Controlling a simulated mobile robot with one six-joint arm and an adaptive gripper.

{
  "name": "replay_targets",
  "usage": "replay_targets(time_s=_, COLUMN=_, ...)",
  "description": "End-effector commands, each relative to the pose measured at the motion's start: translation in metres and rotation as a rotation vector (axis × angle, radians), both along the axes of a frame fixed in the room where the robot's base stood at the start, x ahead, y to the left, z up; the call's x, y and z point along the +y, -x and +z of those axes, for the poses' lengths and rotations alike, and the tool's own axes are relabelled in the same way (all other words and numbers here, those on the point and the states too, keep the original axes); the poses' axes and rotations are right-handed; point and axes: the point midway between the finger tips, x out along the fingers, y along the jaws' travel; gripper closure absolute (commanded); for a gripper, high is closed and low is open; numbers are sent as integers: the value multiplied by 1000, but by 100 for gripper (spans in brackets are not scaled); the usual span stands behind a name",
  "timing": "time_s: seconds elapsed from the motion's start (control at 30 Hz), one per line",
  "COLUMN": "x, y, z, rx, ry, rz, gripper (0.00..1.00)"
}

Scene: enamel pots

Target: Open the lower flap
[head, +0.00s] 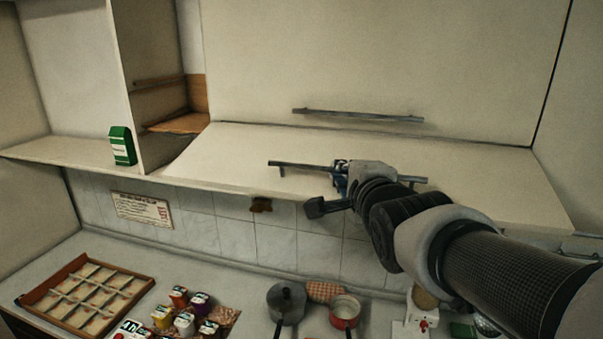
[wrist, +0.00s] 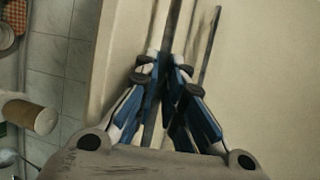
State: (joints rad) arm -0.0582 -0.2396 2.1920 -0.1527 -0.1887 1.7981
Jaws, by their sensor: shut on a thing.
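The lower flap (head: 235,155) is a wide cream panel below the upper flap (head: 390,60) in the head view. It slants outward from the cabinet front, so it stands partly open. Its handle (head: 300,165) is a dark horizontal bar. My gripper (head: 341,178) is shut on this handle near its middle, with the arm reaching in from the lower right. In the wrist view the fingers (wrist: 165,72) close around the handle bar (wrist: 174,22), with the flap's pale face (wrist: 265,80) behind. My gripper hides part of the handle.
The upper flap has its own bar handle (head: 357,116). A green carton (head: 122,146) stands on the left shelf (head: 60,150). Below, the counter holds a wooden tray (head: 62,312), several small cartons, a dark pot (head: 287,305) and a red pot (head: 345,312). A tiled wall (head: 235,238) lies behind.

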Motion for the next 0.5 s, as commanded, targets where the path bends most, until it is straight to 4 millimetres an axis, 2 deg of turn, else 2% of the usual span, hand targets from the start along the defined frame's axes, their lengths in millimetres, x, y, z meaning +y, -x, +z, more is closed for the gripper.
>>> replay_targets(time_s=0.27, x=-1, y=-1, z=1, rx=-3, ry=-2, rz=-4, gripper=100)
replay_targets(time_s=0.3, x=-1, y=-1, z=1, rx=-3, ry=-2, rz=-4, gripper=89)
replay_targets(time_s=0.5, x=-1, y=-1, z=0, rx=0, ry=-1, rz=-2, gripper=75)
